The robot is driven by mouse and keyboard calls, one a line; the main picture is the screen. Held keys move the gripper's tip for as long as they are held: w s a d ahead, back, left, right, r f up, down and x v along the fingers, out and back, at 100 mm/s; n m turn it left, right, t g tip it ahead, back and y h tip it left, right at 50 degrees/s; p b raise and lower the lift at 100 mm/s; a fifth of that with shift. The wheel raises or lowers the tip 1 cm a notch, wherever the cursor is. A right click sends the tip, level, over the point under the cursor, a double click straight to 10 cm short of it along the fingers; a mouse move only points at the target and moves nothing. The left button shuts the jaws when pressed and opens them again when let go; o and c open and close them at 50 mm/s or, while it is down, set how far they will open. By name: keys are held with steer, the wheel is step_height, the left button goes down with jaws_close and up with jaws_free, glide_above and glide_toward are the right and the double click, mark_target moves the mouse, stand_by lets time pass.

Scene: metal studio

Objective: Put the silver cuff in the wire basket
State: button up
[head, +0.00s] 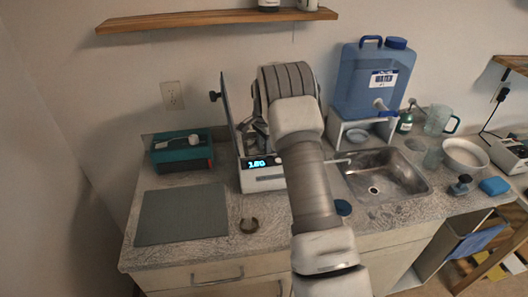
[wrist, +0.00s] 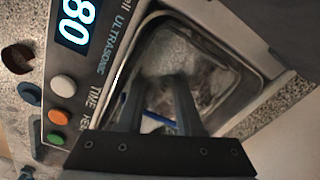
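The ultrasonic cleaner (head: 262,183) stands on the counter with its lid up. In the wrist view its tank opening (wrist: 262,68) lies under my gripper (wrist: 158,82). The fingers are apart and point into the tank, with no cuff seen held between them. A pale, mesh-like surface (wrist: 168,52) inside looks like the wire basket, but it is blurred. A dark brown shape at the left of the wrist view (wrist: 18,60) may be this cuff. I cannot pick out a silver cuff.
A grey mat (head: 182,214) and a teal box (head: 182,151) are left of the cleaner. A sink (head: 385,177), a blue water jug (head: 366,90) on a stand and a white bowl (head: 464,155) are to the right. The raised lid (head: 229,112) stands beside my arm.

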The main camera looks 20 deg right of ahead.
steer(key=shift+r, duration=0.1)
steer(key=s+a+r+n+t, duration=0.1)
steer(key=s+a+r+n, duration=0.15)
steer(key=r, duration=0.85)
steer(key=s+a+r+n, duration=0.1)
steer(key=s+r, duration=0.2)
steer(key=r, duration=0.7)
steer(key=s+a+r+n+t, duration=0.1)
steer(key=s+a+r+n, duration=0.2)
steer(key=s, duration=0.4)
steer(key=s+a+r+n+t, duration=0.1)
steer(key=s+a+r+n, duration=0.15)
steer(key=s, duration=0.45)
steer(key=s+a+r+n+t, duration=0.1)
steer(key=s+a+r+n, duration=0.15)
steer(key=s, duration=0.45)
steer(key=s+a+f+n+t, duration=0.1)
steer(key=s+f+n, duration=0.3)
steer(key=s, duration=0.7)
steer(key=shift+a+t, duration=0.3)
steer(key=shift+a, duration=0.35)
steer(key=shift+s+d, duration=0.1)
steer(key=shift+d, duration=0.05)
